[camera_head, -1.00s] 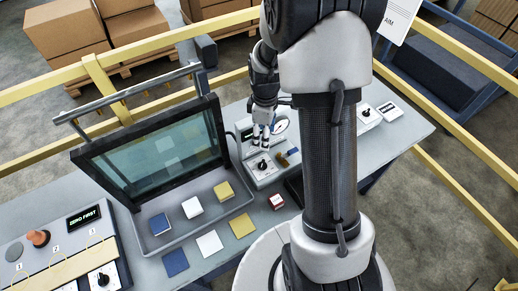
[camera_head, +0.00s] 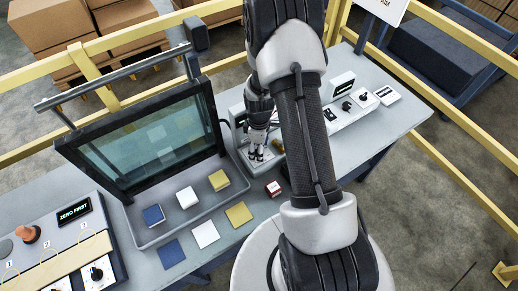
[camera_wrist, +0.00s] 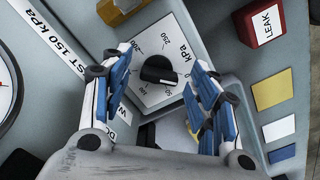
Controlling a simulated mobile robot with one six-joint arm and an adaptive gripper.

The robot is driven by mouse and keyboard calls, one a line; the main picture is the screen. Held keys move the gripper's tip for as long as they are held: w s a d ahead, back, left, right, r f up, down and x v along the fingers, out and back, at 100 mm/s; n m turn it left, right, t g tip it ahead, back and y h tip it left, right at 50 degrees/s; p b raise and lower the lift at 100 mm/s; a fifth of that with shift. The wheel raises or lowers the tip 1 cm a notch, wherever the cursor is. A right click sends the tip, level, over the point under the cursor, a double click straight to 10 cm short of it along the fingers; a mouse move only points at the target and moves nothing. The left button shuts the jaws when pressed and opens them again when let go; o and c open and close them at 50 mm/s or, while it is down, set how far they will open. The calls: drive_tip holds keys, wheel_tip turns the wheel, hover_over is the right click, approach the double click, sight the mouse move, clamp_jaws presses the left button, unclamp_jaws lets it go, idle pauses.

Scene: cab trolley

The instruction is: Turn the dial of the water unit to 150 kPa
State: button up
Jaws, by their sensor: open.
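The water unit's dial is a black knob (camera_wrist: 157,70) on a white kPa scale plate (camera_wrist: 148,97) in the wrist view. I cannot tell exactly which mark the knob points at. My gripper (camera_wrist: 160,82) is open, with one blue-padded finger on each side of the knob, apart from it. In the head view my gripper (camera_head: 257,156) is low over the unit (camera_head: 241,133), and the knob is hidden there. A strip (camera_wrist: 42,40) reads "ST 150 kPa".
A round gauge (camera_wrist: 6,90) shows at the left edge of the wrist view. A red LEAK block (camera_wrist: 261,22) stands beside the unit. The hinged glass frame (camera_head: 150,145) and its tray (camera_head: 140,228) stand left of my gripper, with coloured squares nearby.

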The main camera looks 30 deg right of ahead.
drive_tip(key=shift+f, duration=0.1)
drive_tip(key=shift+c, duration=0.4)
drive_tip(key=c, duration=1)
